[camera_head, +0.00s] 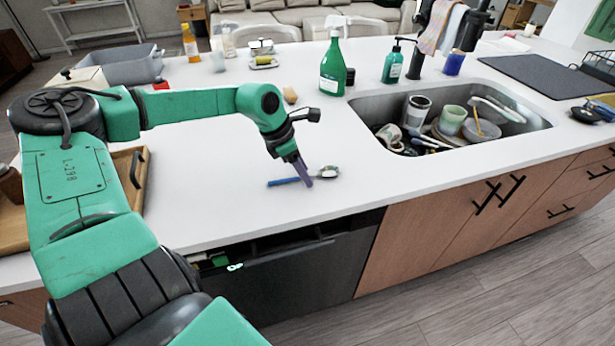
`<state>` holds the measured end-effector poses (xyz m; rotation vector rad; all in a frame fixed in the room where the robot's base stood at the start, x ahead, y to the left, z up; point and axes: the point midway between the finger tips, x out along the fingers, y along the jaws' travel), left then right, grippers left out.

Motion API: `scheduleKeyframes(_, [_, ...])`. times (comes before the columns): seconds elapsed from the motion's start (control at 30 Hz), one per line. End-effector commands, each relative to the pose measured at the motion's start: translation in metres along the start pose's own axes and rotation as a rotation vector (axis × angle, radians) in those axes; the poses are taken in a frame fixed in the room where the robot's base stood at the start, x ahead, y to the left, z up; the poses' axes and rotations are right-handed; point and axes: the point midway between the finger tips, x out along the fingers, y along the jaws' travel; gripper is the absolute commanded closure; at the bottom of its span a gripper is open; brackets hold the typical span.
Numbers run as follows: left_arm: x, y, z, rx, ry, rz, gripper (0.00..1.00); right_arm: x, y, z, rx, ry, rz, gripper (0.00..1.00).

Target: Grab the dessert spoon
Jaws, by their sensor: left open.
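The dessert spoon (281,182) lies on the white countertop near its front edge, left of the sink. Its blue handle points left and its shiny bowl points right. My left gripper (304,178) comes down over the middle of the spoon, with its purple-grey fingers at the handle. The fingers hide the part of the spoon behind them. The gripper is open; I cannot tell whether it touches the spoon. My right gripper is out of view.
The sink (449,144) on the right holds cups, bowls and utensils. A green bottle (333,70) and a soap dispenser (392,64) stand behind it. A wooden tray (128,185) is at left. The counter around the spoon is clear.

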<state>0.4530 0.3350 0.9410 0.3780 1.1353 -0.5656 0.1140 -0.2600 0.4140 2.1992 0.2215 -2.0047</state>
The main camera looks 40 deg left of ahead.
Motion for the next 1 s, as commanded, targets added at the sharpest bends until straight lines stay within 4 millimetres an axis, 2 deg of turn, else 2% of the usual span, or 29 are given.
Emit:
scheduleKeyframes(0.07, [0.001,0.0,-0.001,0.0,0.0,0.0,0.46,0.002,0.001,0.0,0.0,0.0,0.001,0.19])
scheduleKeyframes(0.2, [0.0,0.0,0.0,0.0,0.0,0.0,1.0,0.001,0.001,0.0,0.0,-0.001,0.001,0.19])
scheduleKeyframes(0.53, [0.0,0.0,0.0,0.0,0.0,0.0,1.0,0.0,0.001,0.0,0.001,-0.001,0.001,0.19])
scheduleKeyframes(0.67, [-0.006,0.0,0.003,0.0,0.001,-0.001,1.0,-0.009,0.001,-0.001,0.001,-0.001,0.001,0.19])
scheduleKeyframes(0.7, [-0.009,0.001,0.005,0.001,-0.003,0.002,1.0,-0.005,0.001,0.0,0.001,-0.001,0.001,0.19])
scheduleKeyframes(0.77, [-0.019,0.001,0.009,0.002,-0.005,0.004,1.0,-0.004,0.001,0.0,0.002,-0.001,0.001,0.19])
scheduleKeyframes(0.87, [-0.047,0.001,0.021,0.002,-0.006,0.007,1.0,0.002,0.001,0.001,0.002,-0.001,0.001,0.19])
scheduleKeyframes(1.0, [-0.098,0.002,0.041,0.002,-0.001,0.008,1.0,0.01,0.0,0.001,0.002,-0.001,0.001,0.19])
